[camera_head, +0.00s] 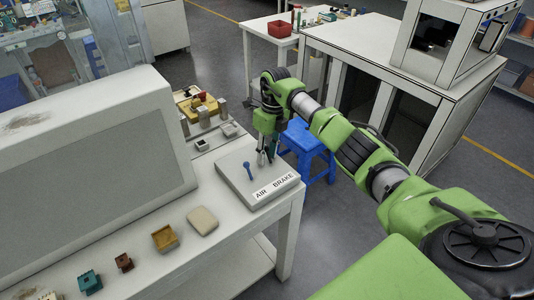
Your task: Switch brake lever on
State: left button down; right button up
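The brake lever (249,169) is a small blue stick with a rounded top. It stands tilted on a flat grey box (229,175) with a white label reading "AIR BRAKE" (274,186), at the right end of the work table. My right gripper (267,156) points down just right of and behind the lever, near the far edge of the box. A gap shows between it and the lever, and it holds nothing that I can see. Its fingers are small and dark, so their opening is unclear. My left gripper is not in view.
A large grey panel (85,185) rises at the left of the table. Several small connectors lie along the front, including a tan block (165,238). A tray of parts (203,118) lies behind the box. A blue stool (307,148) stands on the floor beyond the table's right edge.

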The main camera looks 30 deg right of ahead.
jog(key=shift+d+r, duration=0.15)
jog(key=shift+r, duration=0.05)
notch_tip(320, 180, up, 12)
jog(key=d, duration=0.1)
jog(key=shift+f, duration=0.25)
dwell(0.4)
